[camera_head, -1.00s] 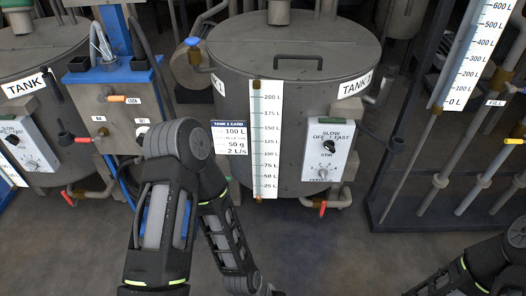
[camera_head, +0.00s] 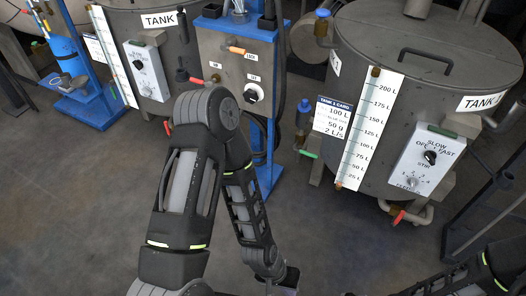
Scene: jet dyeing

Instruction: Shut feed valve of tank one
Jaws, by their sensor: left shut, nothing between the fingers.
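Tank one (camera_head: 350,60) is the grey lidded drum at the right, with a volume scale (camera_head: 368,130) and a tank 1 card (camera_head: 332,116) on its side. A valve with a green handle (camera_head: 308,154) shows low at its left side. A red-handled valve (camera_head: 398,217) sits at its bottom. A blue-capped fitting (camera_head: 322,14) is on a pipe at its upper left. I cannot tell which of these is the feed valve. My left gripper (camera_head: 284,281) is shut and empty at the bottom middle, below and apart from the green handle. My right gripper is out of view.
A control box (camera_head: 220,95) on a blue stand is left of tank one. A second tank (camera_head: 155,60) with its own control panel (camera_head: 147,70) stands farther left. A stirrer panel (camera_head: 425,160) is on tank one's front. The floor (camera_head: 70,200) at left is clear.

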